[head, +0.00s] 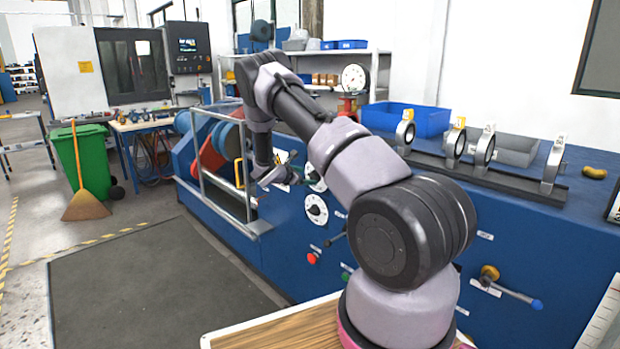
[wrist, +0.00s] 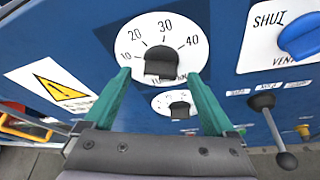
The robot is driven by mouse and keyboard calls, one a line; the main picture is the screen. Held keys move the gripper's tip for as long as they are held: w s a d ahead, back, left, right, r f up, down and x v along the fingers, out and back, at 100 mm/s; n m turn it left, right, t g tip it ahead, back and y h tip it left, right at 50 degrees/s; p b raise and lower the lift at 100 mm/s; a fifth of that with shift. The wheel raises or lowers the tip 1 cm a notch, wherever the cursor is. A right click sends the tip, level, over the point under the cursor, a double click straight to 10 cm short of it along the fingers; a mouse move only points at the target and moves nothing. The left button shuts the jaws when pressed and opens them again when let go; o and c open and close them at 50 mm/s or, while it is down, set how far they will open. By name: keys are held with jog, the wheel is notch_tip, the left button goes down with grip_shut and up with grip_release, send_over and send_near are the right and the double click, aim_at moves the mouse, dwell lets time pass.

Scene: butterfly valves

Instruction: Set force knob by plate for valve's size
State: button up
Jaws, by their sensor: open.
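A white dial plate (wrist: 140,28) with marks 10, 20, 30 and 40 carries a black knob (wrist: 162,62) in the wrist view. My gripper (wrist: 159,73) is open, with its two green fingers reaching up to either side of this knob. I cannot tell whether they touch it, and the knob's exact setting is unclear. In the head view my gripper (head: 275,178) is in front of the blue bench's panel. Several ring-shaped valves stand on a rail, including the leftmost valve (head: 405,132) and the rightmost valve (head: 552,168); their small tags are unreadable.
A smaller dial (wrist: 180,104) is below the first. A blue knob (wrist: 300,38) on a SHUT/VENT plate and a black ball lever (wrist: 285,160) are on the right. A metal guard frame (head: 222,170) stands left of my gripper. A red button (head: 311,258) is lower on the panel.

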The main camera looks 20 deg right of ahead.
aim_at(312, 178)
jog(key=shift+x, duration=1.7)
jog(key=shift+s, duration=0.1)
jog(key=c, duration=1.2)
jog(key=shift+c, duration=0.2)
jog(key=shift+m, duration=0.3)
jog(key=m+t, duration=0.2)
jog(key=shift+s+d+f+m, duration=0.1)
jog(key=shift+s+f+m, duration=0.05)
jog(key=shift+m, duration=0.15)
jog(key=m+t, duration=0.1)
jog(key=m, duration=0.2)
jog(key=shift+s+f+t, duration=0.1)
jog(key=shift+f+t, duration=0.05)
jog(key=shift+t, duration=0.25)
